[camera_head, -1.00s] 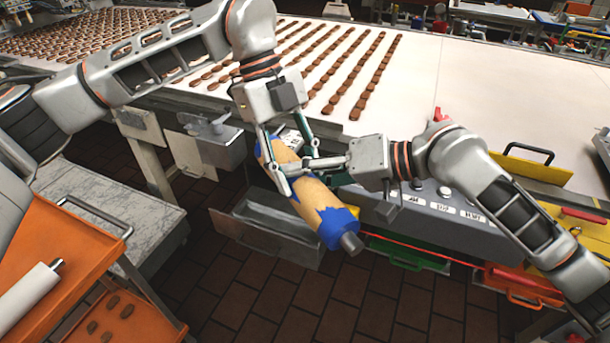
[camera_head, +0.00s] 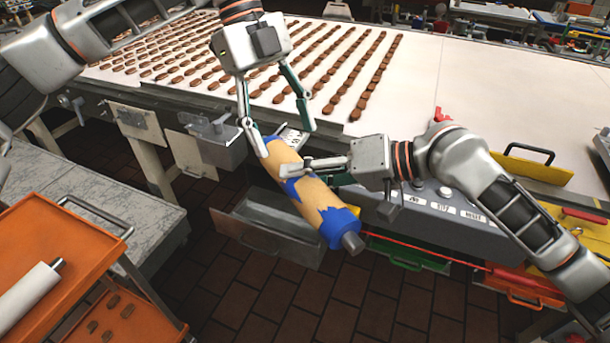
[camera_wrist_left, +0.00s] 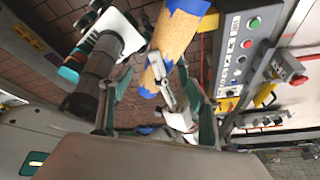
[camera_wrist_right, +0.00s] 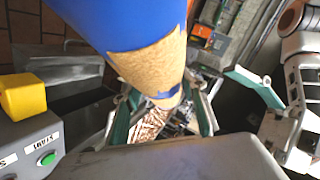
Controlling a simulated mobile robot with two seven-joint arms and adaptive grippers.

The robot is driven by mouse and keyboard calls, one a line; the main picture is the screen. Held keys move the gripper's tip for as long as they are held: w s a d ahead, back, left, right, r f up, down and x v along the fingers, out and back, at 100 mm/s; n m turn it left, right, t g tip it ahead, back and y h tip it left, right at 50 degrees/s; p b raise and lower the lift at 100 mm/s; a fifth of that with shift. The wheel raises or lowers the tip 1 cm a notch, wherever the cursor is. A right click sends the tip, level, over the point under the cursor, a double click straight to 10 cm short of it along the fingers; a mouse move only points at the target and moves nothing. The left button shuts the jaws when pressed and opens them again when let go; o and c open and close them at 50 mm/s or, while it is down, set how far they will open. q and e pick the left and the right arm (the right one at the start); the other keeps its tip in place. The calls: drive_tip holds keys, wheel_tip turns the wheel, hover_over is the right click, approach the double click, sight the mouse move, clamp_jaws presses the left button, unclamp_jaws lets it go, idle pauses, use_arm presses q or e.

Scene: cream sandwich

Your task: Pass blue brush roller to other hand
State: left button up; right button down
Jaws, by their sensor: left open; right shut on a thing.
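The blue brush roller (camera_head: 308,195) has a tan bristle middle, blue jagged ends and a grey shaft tip. It hangs tilted in the air, its lower end toward the front right. My right gripper (camera_head: 290,178) is shut around its middle from the right; the roller fills the upper part of the right wrist view (camera_wrist_right: 150,60). My left gripper (camera_head: 285,140) is open above the roller's upper end, fingers spread wide and apart from it. The left wrist view shows the roller (camera_wrist_left: 177,45) beyond the open fingers. Part of the roller's middle is hidden behind the right fingers.
A conveyor (camera_head: 440,110) with rows of brown bars lies behind. A control panel (camera_head: 450,212) with buttons is at the right of the roller, and an open metal drawer (camera_head: 275,232) below. An orange cart (camera_head: 60,225) with a white roller (camera_head: 30,290) stands at lower left.

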drive_tip(key=shift+r, duration=0.15)
use_arm(q)
drive_tip(key=d+r+m+g+h, duration=0.4)
drive_tip(key=d+r+m+h, duration=0.4)
drive_tip(key=h, duration=0.5)
drive_tip(key=w+a+n+t+h, duration=0.7)
drive_tip(key=w+a+t+h, duration=0.1)
drive_tip(key=w+t, duration=0.15)
drive_tip(key=w+a+f+n+t+y, duration=0.4)
drive_tip(key=a+f+n+t+y, duration=0.3)
drive_tip(key=a+f+n+t, duration=0.15)
drive_tip(key=w+a+f+n+t+y, duration=0.3)
drive_tip(key=a+f+n+t+y, duration=0.3)
drive_tip(key=a+f+n+t, duration=0.3)
drive_tip(key=s+f+n+g+y, duration=0.1)
drive_tip(key=s+f+n+y, duration=0.3)
drive_tip(key=f, duration=0.8)
drive_tip(key=s+f+n+g+y, duration=0.1)
drive_tip(key=s+f+g+y, duration=0.15)
drive_tip(key=s+f, duration=0.7)
drive_tip(key=s+d+f+n+g+y, duration=0.1)
drive_tip(key=s+f+g, duration=0.5)
drive_tip(key=s+f, duration=1.3)
drive_tip(key=shift+s+d+f+n+y, duration=0.25)
drive_tip(key=shift+s+f+n+y, duration=0.3)
drive_tip(key=shift+y, duration=0.6)
